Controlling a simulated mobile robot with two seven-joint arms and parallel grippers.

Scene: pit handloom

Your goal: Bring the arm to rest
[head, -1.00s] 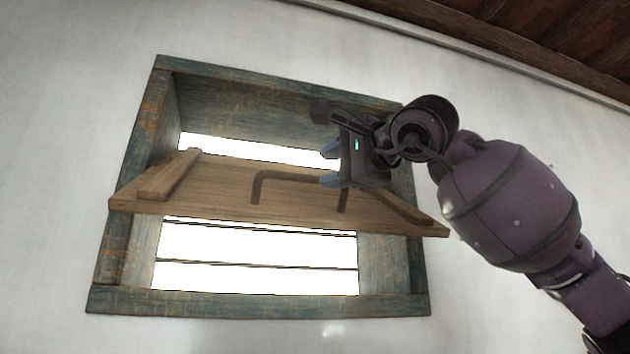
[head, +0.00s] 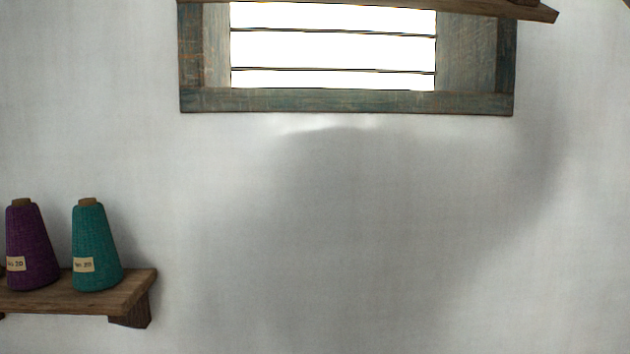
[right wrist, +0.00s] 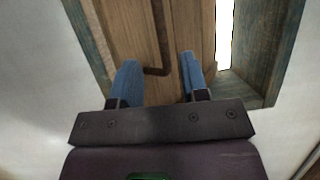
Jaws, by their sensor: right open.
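My right gripper (right wrist: 158,80) shows in the right wrist view with its two blue fingers apart and nothing between them. Beyond the fingertips is the wooden window shutter (right wrist: 126,35) with a dark bent metal handle (right wrist: 160,45). The handle lies beyond the gap between the fingers; I cannot tell how far off it is. In the head view only the shutter's lower edge (head: 450,8) shows at the top. Neither arm nor gripper is in the head view. My left gripper is not seen in any view.
The weathered green window frame (head: 340,101) is set in a white wall (head: 370,230). At the lower left, a wooden shelf (head: 135,287) holds a purple yarn cone (head: 30,240) and a teal yarn cone (head: 96,240). A soft shadow falls on the wall below the window.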

